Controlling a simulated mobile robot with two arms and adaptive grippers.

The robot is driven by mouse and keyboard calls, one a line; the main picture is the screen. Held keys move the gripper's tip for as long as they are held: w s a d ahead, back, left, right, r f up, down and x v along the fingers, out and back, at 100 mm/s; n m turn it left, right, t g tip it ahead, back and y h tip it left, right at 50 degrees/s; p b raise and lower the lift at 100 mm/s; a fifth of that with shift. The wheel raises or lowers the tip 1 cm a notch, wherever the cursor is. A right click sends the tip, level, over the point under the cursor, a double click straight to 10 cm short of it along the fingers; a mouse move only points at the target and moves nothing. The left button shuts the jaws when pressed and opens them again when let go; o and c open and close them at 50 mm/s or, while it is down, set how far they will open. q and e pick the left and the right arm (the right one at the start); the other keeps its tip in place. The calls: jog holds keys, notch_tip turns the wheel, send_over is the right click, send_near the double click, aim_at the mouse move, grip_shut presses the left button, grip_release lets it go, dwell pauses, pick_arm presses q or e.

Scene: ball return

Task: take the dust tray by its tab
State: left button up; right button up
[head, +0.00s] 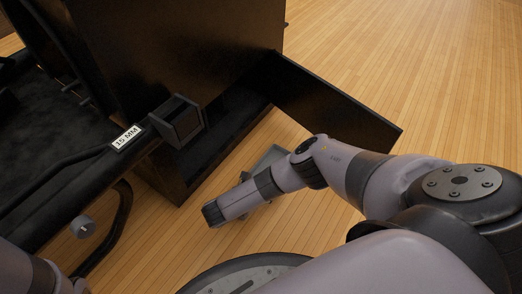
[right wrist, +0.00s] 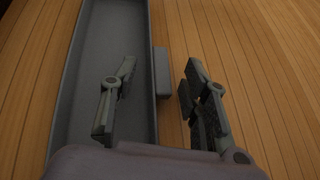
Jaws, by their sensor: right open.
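The dust tray is a long grey, shallow tray with a raised rim (right wrist: 152,40), lying on the wooden floor in the right wrist view. Its tab (right wrist: 161,72) is a small grey block on the tray's right long side. My right gripper (right wrist: 160,68) is open and empty, with its left finger over the tray and its right finger over the floor. The tab shows between the fingertips; I cannot tell how far below. In the head view a grey piece of the tray (head: 267,158) shows behind my right arm, which hides most of it. My left gripper is out of view.
A black cabinet (head: 170,50) stands at the upper left, with an open door panel (head: 335,105) reaching right. A small dark box (head: 178,122) and a "15 MM" label (head: 126,137) sit on its near edge. Wooden floor at the upper right is clear.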

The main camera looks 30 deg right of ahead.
jog(key=shift+d, duration=0.1)
grip_shut()
dwell(0.5)
